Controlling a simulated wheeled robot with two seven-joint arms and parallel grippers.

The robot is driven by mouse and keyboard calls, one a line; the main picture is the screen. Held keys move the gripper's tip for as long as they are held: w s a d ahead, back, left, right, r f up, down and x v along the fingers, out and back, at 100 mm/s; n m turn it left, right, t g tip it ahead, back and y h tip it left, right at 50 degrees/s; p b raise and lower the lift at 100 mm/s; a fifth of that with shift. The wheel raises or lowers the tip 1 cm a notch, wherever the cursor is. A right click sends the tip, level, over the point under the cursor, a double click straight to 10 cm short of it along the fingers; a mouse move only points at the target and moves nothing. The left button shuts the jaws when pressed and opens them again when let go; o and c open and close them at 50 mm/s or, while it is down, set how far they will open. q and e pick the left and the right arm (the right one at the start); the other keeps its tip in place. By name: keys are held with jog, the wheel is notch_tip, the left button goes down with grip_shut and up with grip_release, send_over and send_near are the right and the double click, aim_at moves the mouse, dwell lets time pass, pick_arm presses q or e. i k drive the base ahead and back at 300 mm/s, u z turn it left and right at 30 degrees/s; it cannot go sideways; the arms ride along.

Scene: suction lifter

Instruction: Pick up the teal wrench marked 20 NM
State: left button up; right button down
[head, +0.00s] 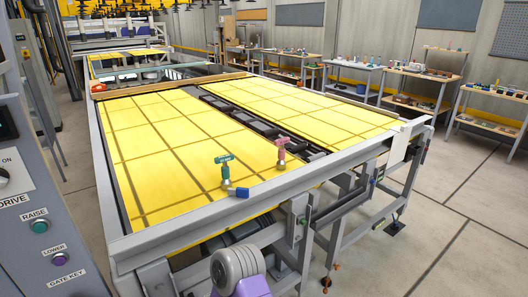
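A small teal T-shaped tool (225,169) stands upright near the front edge of the yellow-panelled table, in the head view. Its lower end is grey, and a small dark blue piece (242,192) sits beside its foot. No 20 NM marking is legible at this size. A similar pinkish-red tool (281,151) stands to its right and slightly farther back, apart from it.
The large table (165,225) has a grey metal frame and a dark roller strip (250,125) between its yellow panels. A control panel with RAISE (40,226) and LOWER (59,261) buttons stands at the left. Workbenches line the back right; the floor at right is clear.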

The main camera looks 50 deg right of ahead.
aim_at(226, 183)
jog(key=z, duration=1.55)
